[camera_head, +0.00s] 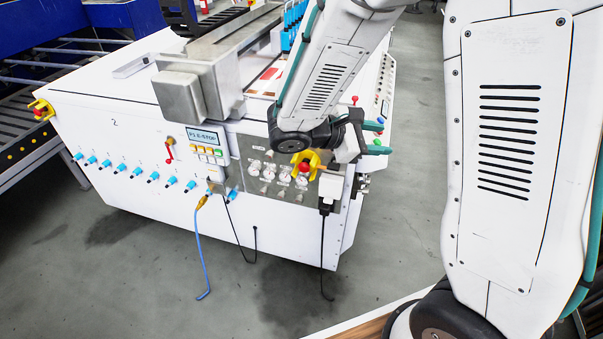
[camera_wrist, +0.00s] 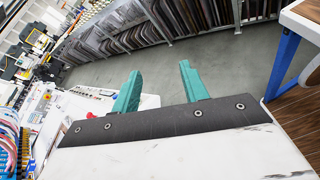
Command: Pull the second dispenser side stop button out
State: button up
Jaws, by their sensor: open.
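The white dispenser cabinet (camera_head: 150,190) carries a "2" on its front. A red stop button (camera_head: 304,167) in a yellow guard sits on its grey front panel. Another red stop button (camera_head: 39,112) in a yellow guard is at the cabinet's far left end. I cannot tell from the pictures which is the named button. My gripper (camera_head: 376,138) is open and empty beside the cabinet's right end, to the right of the panel button and apart from it. In the wrist view, its two teal fingers (camera_wrist: 160,72) stand apart over grey floor; neither guarded button is identifiable there.
A metal box (camera_head: 180,95) juts up at the cabinet's top front edge. A blue hose (camera_head: 201,250) and black cables hang from the front. Conveyor rollers (camera_head: 70,65) stand at left. Floor is clear in front. A wooden-topped table (camera_wrist: 300,110) with blue legs stands right in the wrist view.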

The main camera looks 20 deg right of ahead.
jog(key=w+a+f+n+t+h, duration=0.2)
jog(key=w+a+f+n+t, duration=0.15)
jog(key=w+f+n, duration=0.2)
jog(key=n+t+y, duration=0.6)
jog(key=n+t, duration=0.6)
jog(key=n, duration=0.1)
send_near(303, 169)
jog(key=shift+g, duration=0.25)
jog(key=x, duration=0.8)
jog(key=shift+w+r, duration=0.1)
